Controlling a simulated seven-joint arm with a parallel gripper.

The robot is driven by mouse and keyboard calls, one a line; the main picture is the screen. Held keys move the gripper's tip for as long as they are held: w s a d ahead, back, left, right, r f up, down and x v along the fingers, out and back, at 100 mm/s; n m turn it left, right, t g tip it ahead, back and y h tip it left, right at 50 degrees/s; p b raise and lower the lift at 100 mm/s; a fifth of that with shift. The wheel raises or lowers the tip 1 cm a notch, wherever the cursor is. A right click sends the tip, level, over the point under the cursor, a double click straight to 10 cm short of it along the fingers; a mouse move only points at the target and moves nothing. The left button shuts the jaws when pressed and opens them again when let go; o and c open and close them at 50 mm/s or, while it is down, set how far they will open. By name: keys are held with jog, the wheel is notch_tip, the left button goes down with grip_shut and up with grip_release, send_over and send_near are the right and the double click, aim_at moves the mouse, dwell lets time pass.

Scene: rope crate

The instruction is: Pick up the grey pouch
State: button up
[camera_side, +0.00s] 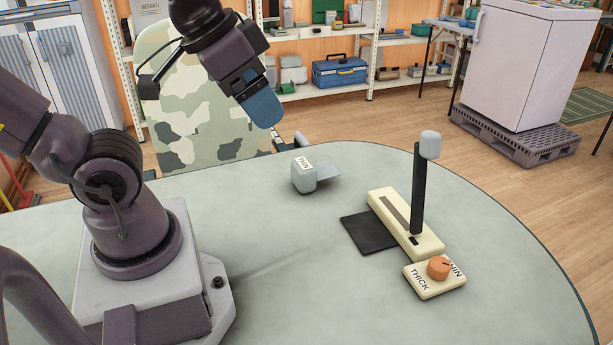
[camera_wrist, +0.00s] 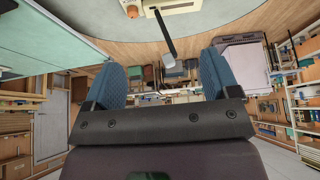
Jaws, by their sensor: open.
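The grey pouch (camera_side: 304,180) is a small light grey block with a white label reading THIN. It sits on the round table (camera_side: 262,255) near the far edge, in the middle of the side view. A flatter grey piece shows at its right side. My gripper (camera_side: 265,112) is in the air, above and to the left of the pouch, well apart from it. In the wrist view my gripper (camera_wrist: 163,72) shows two blue fingers spread apart with nothing between them. I cannot make out the pouch in the wrist view.
A cream lever device (camera_side: 405,224) with a tall black lever (camera_side: 419,190) stands right of the pouch, beside a black mat (camera_side: 368,233). A cream box with an orange knob (camera_side: 438,267) lies in front. A camouflage chair (camera_side: 195,110) stands behind the table. The table's middle is clear.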

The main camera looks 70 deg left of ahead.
jog(key=n+g+y, duration=0.5)
jog(key=n+g, duration=0.1)
jog(key=n, duration=1.2)
send_near(304, 163)
jog(key=f, duration=0.1)
jog(key=a+f, duration=0.1)
jog(key=s+f, duration=0.1)
jog(key=f, duration=0.1)
jog(key=shift+s+a, duration=0.1)
jog(key=shift+a, duration=0.25)
jog(key=shift+h, duration=0.3)
jog(key=shift+w+x, duration=0.15)
jog(key=shift+x, duration=0.85)
jog(key=shift+w+x, duration=0.15)
jog(key=shift+x, duration=0.85)
jog(key=shift+w+x, duration=0.2)
jog(key=shift+x, duration=0.85)
jog(key=shift+a, duration=0.1)
